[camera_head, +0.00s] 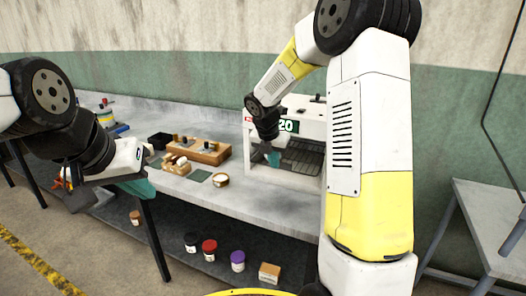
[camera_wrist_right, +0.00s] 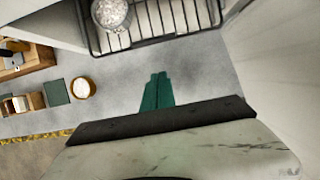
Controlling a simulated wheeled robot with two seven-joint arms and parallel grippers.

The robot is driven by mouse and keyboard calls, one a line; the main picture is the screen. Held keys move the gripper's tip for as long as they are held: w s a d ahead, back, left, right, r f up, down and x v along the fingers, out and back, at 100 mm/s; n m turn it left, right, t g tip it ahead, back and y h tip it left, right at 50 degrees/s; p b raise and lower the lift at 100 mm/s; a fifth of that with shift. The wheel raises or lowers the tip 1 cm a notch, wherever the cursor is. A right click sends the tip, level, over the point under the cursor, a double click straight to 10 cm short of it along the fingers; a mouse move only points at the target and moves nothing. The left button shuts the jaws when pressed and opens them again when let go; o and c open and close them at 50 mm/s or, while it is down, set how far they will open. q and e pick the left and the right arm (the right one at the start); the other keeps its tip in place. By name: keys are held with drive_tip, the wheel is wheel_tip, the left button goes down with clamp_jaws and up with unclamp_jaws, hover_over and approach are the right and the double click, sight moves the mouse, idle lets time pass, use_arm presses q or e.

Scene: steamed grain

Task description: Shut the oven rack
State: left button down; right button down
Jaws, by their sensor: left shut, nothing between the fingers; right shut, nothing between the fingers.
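The white oven (camera_head: 284,177) stands on the bench, its front open. Its dark wire rack (camera_head: 305,158) shows in the opening, partly hidden by my right arm. In the right wrist view the rack (camera_wrist_right: 172,22) lies at the top and holds a round container of pale grains (camera_wrist_right: 110,13). My right gripper (camera_head: 272,157) is shut and empty in front of the oven. Its teal fingertips (camera_wrist_right: 158,76) point at the rack's front bar, with a small gap in the picture. I cannot tell how far out the rack sits. My left gripper (camera_head: 143,188) is shut and empty near the bench's front edge.
A wooden holder (camera_head: 205,152), a small block with pieces (camera_head: 176,169), a green pad (camera_head: 199,175) and a round bowl (camera_head: 221,180) sit left of the oven. Several jars stand on the lower shelf. Another table (camera_head: 490,215) is at the right. The bench front is clear.

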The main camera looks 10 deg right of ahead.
sight(282, 167)
drive_tip(key=shift+w+d+f, duration=0.45)
drive_tip(key=shift+w+d, duration=0.05)
drive_tip(key=shift+w, duration=0.2)
drive_tip(key=shift+w+d+f, duration=0.45)
drive_tip(key=shift+w, duration=0.25)
drive_tip(key=shift+w+d+f, duration=0.45)
drive_tip(key=shift+w+d, duration=0.05)
drive_tip(key=shift+w, duration=0.2)
drive_tip(key=w+d, duration=0.2)
drive_tip(key=w, duration=0.1)
drive_tip(key=shift+w+d+r, duration=0.1)
drive_tip(key=shift+w+d, duration=0.2)
drive_tip(key=shift+w, duration=0.1)
drive_tip(key=shift+d, duration=0.1)
